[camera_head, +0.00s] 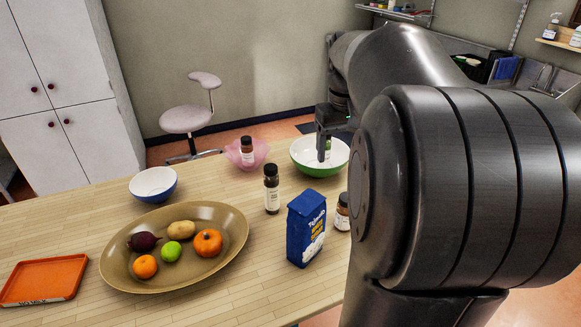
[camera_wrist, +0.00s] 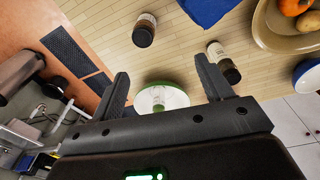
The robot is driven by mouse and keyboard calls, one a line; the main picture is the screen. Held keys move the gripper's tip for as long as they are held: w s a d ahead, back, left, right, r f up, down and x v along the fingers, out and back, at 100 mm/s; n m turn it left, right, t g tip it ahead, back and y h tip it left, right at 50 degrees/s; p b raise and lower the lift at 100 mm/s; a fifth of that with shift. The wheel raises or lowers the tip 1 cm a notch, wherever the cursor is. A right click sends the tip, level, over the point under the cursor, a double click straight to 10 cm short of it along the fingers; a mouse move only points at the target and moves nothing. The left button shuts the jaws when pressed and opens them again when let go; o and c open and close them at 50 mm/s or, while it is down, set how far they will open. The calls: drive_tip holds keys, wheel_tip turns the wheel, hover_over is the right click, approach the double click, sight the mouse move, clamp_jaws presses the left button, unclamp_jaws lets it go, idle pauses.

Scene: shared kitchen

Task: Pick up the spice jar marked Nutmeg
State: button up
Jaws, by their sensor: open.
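Several jars and bottles stand here, and I cannot read Nutmeg on any label. A brown jar with a pale label (camera_head: 247,151) is in the pink bowl. A tall dark bottle (camera_head: 271,190) stands mid-table; it also shows in the wrist view (camera_wrist: 224,64). Another jar (camera_head: 342,213), partly hidden by my arm, is right of the blue package; it seems to be the dark jar at top in the wrist view (camera_wrist: 144,30). Something pale, perhaps a jar (camera_wrist: 158,107), is in the green bowl (camera_wrist: 181,98). My gripper (camera_wrist: 162,66) is open and empty, above the green bowl (camera_head: 302,168).
The pink bowl (camera_head: 262,151), a blue bowl (camera_head: 153,185) and a blue package (camera_head: 306,230) are on the wooden table (camera_head: 75,218). A brown platter (camera_head: 229,232) holds fruit and vegetables. An orange tray (camera_head: 45,279) lies at left. A stool (camera_head: 187,119) stands beyond the table.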

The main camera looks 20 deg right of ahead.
drive_tip(key=w+d+f, duration=0.1)
drive_tip(key=d, duration=0.4)
drive_tip(key=shift+g, duration=0.3)
wheel_tip(320, 180, down, 14)
drive_tip(key=shift+a+f, duration=0.1)
drive_tip(key=shift+a, duration=0.05)
drive_tip(key=shift+f, duration=2.85)
drive_tip(key=shift+c, duration=0.5)
drive_tip(key=c, duration=1.1)
